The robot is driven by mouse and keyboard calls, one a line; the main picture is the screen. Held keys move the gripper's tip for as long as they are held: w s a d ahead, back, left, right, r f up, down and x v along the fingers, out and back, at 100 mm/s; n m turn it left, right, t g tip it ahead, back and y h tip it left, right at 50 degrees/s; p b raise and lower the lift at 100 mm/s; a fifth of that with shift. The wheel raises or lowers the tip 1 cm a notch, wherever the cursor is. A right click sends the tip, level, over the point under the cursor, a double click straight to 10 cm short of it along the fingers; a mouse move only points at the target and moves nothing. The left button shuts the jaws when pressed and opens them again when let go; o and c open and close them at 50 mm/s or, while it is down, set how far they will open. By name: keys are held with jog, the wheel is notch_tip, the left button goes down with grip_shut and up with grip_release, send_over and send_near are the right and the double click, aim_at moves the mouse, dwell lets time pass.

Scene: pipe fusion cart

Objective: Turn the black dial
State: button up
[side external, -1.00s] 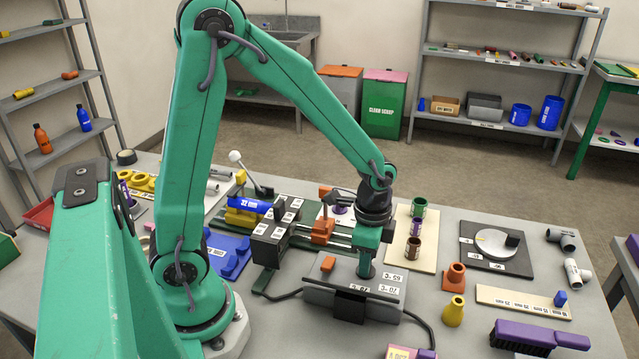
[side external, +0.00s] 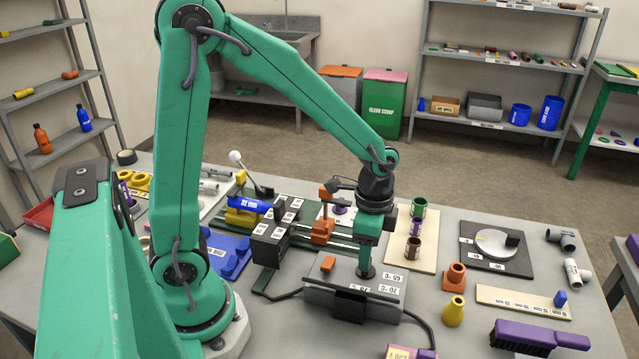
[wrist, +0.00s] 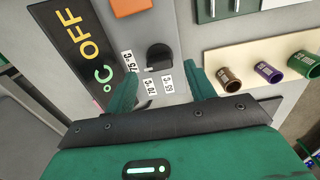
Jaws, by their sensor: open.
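The black dial (wrist: 159,57) shows in the wrist view on the grey top of a box. Its small white mark faces the lower left, between labels 75 °C and 70 °C; a 65 °C label sits to the right. My gripper (wrist: 161,77) is open, with one green finger on each side of the dial in this view and gaps between. I cannot tell how far above the dial the fingertips are. In the side external view my gripper (side external: 366,268) points down over the grey box (side external: 335,298), and the dial is hidden there.
A black panel (wrist: 84,55) reading OFF and °C lies left of the dial. An orange block (side external: 328,263) is on the box. A board (side external: 428,255) with coloured pipe pieces stands to the right, and a black clamp rig (side external: 272,240) to the left.

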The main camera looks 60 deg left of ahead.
jog(key=shift+r, duration=2.55)
jog(key=s+a+r+n+t, duration=0.3)
jog(key=s+r+n+t, duration=0.2)
jog(key=s+r+n, duration=0.4)
jog(key=shift+s+a+r+t, duration=0.35)
jog(key=shift+s+r, duration=0.3)
jog(key=shift+s, duration=0.35)
